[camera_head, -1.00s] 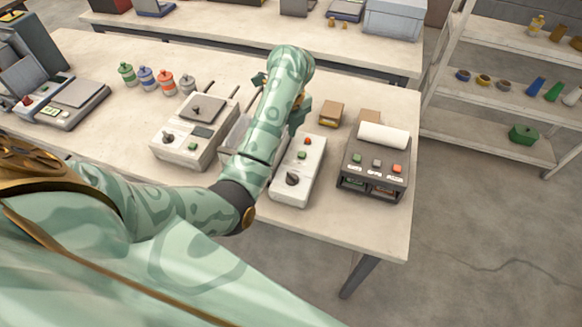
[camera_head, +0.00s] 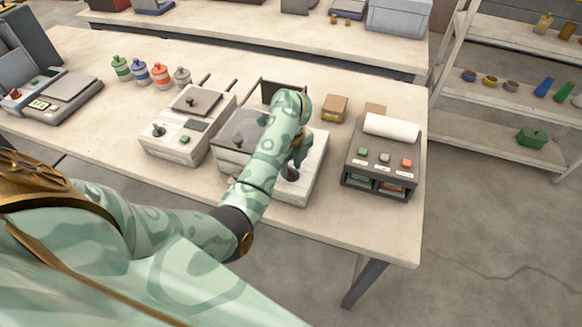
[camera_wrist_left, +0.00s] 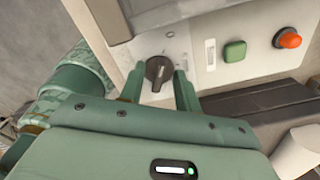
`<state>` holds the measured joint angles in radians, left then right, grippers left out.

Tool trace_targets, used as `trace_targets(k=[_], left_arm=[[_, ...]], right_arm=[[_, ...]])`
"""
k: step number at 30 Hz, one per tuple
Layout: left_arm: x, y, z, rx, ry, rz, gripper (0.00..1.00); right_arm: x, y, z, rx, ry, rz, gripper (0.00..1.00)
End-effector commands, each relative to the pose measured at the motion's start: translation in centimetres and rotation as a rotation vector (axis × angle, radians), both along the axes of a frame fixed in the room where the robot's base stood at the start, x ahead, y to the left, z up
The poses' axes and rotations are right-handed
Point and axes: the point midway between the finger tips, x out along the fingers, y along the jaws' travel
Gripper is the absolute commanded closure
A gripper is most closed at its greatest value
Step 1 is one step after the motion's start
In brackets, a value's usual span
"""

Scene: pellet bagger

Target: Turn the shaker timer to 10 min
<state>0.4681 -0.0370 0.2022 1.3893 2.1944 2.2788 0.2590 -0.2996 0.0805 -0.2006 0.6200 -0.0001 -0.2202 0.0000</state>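The shaker (camera_head: 312,178) is a pale box on the front table, partly hidden by my left arm. In the left wrist view its panel shows a black timer knob (camera_wrist_left: 157,72), a green button (camera_wrist_left: 234,51) and a red button (camera_wrist_left: 289,38). The knob's pointer is tilted slightly off upright; scale marks are too small to read. My left gripper (camera_wrist_left: 160,84) is open, with one finger on each side of the knob and a small gap visible. In the head view the left gripper (camera_head: 294,168) is low over the shaker's front. My right gripper is out of view.
A dark device with a white roll (camera_head: 390,129) stands right of the shaker. A pale machine with a knob (camera_head: 183,140) stands to its left. Small bottles (camera_head: 161,76) and a cardboard box (camera_head: 335,108) are behind. The table's front right is clear.

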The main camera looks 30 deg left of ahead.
Motion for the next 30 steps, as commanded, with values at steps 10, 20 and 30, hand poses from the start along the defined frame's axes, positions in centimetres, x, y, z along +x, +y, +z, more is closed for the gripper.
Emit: trace_targets(k=[10,20,30], left_arm=[[0.00,0.01,-0.07,0.001,0.000,0.000,0.90],[0.02,0.00,-0.03,0.001,-0.001,-0.010,1.00],[0.12,-0.05,0.15,0.000,0.000,-0.159,1.00]], right_arm=[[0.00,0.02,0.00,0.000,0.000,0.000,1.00],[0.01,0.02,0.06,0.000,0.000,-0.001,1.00],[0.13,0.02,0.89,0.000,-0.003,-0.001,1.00]])
